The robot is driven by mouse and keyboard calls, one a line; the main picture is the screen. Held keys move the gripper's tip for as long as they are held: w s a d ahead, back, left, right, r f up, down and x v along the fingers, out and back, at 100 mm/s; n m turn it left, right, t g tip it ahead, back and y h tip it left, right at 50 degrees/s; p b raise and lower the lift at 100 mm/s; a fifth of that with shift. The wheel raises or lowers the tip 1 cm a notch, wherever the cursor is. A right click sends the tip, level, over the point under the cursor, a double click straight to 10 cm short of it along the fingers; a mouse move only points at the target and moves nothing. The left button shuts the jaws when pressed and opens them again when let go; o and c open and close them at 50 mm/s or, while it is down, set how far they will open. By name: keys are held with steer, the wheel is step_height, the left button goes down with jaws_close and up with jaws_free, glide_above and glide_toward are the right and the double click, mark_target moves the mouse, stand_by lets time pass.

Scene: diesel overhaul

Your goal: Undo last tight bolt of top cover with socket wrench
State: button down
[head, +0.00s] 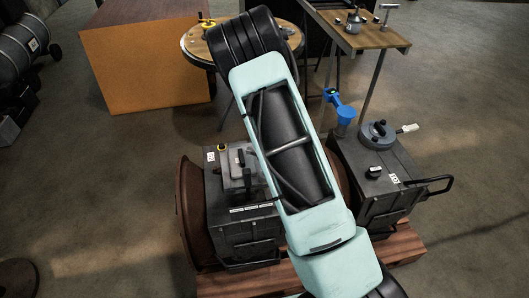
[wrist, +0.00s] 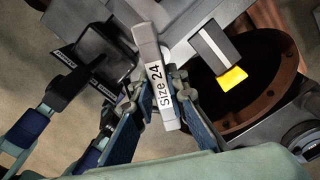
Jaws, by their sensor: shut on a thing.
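My gripper (wrist: 158,98) is shut on the socket wrench (wrist: 158,72), a light grey bar labelled "Size 24", in the wrist view. The wrench points up the picture, and its far end lies against or in front of a grey surface (wrist: 185,22). I cannot tell whether it sits on a bolt; no bolt head is clearly seen. I cannot tell which part is the top cover; a grey plate (head: 235,183) with fittings lies on the left dark block.
In the head view, a right dark block (head: 372,180) carries a round grey part (head: 378,134). A round table (head: 195,48) and a wooden bench (head: 375,38) stand behind.

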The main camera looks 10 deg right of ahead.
steer(key=n+b, duration=0.1)
steer(key=n, duration=0.3)
steer(key=shift+n, duration=0.4)
steer(key=n+b, duration=0.1)
steer(key=n, duration=0.2)
steer(key=shift+n+b, duration=0.3)
steer(key=shift+n, duration=0.1)
steer(key=n+b, duration=0.1)
steer(key=n, duration=0.6)
steer(key=shift+r+n+b, duration=0.1)
steer(key=shift+n+b, duration=0.25)
steer(key=shift+n, duration=0.05)
steer(key=n, duration=0.9)
steer(key=shift+r, duration=0.1)
steer(key=n, duration=0.3)
steer(key=shift+n, duration=0.4)
steer(key=n, duration=0.3)
steer(key=shift+n, duration=0.4)
